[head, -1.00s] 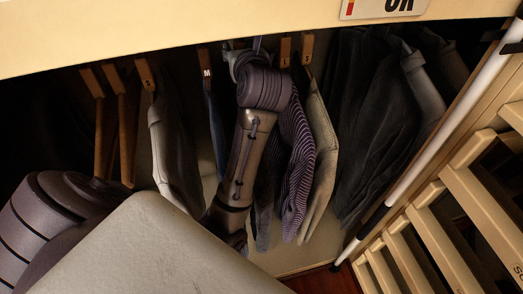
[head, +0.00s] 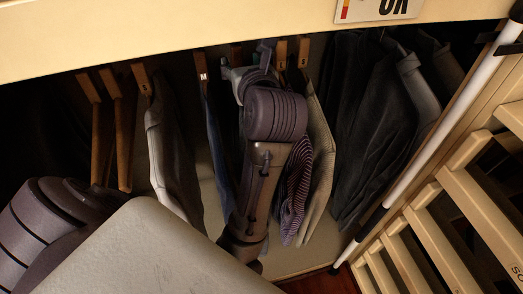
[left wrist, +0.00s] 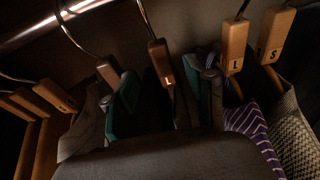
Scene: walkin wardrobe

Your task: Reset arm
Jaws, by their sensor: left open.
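My left arm reaches into the wardrobe in the head view, with my left gripper (head: 262,57) up near the hanger tops, partly hidden by my own wrist. In the left wrist view its two fingers (left wrist: 167,104) are spread apart. A wooden hanger marked L (left wrist: 163,62) shows between and beyond the fingers. I cannot tell whether the gripper touches any hanger. A purple striped garment (head: 295,190) hangs just right of my arm; it also shows in the left wrist view (left wrist: 252,135). My right gripper is not in view.
A beige garment (head: 320,165) and dark clothes (head: 365,120) hang to the right. A grey garment (head: 170,150) and bare wooden hangers (head: 124,130) hang to the left. A white pole (head: 440,125) and slatted wooden shelving (head: 465,200) stand at right.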

